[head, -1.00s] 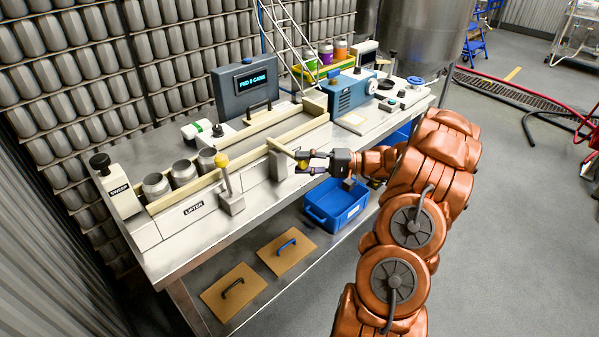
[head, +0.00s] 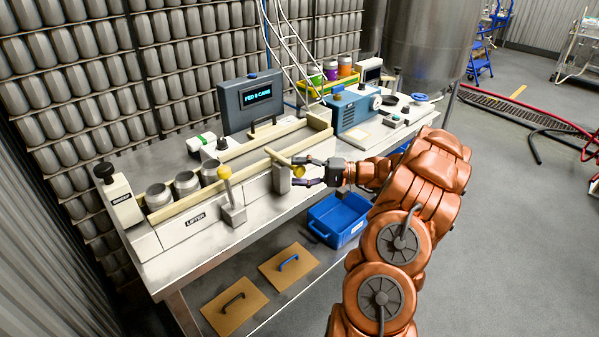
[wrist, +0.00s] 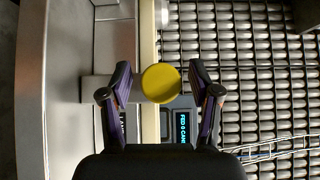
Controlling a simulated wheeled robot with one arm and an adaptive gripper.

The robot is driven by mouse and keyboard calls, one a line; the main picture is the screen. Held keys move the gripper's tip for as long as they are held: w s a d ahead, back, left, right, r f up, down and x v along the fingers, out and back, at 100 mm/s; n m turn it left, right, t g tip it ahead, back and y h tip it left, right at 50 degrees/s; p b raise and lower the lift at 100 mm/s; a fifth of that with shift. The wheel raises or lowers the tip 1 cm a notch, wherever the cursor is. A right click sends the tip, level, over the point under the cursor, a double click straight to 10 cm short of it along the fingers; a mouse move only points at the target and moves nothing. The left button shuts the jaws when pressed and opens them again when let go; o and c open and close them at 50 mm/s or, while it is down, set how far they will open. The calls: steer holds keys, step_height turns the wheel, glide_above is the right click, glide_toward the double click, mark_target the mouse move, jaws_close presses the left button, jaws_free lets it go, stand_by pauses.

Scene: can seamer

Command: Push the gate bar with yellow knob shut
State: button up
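The pale gate bar (head: 277,157) sits atop a grey post (head: 282,181) at the front of the can track and sticks out toward the table's front edge. Its yellow knob (head: 298,171) is at the near end. My gripper (head: 301,172) is open at the knob, one finger on each side of it. In the wrist view the round yellow knob (wrist: 161,83) lies between the spread fingertips (wrist: 160,80), with gaps on both sides. I see no clear contact. The knob hides most of the bar in the wrist view.
Several open cans (head: 187,184) sit in the track. A blue machine (head: 355,107) is behind to the right. A blue bin (head: 339,220) is below the table edge.

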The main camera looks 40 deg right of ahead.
steer(key=v, duration=1.2)
steer(key=shift+a, duration=0.1)
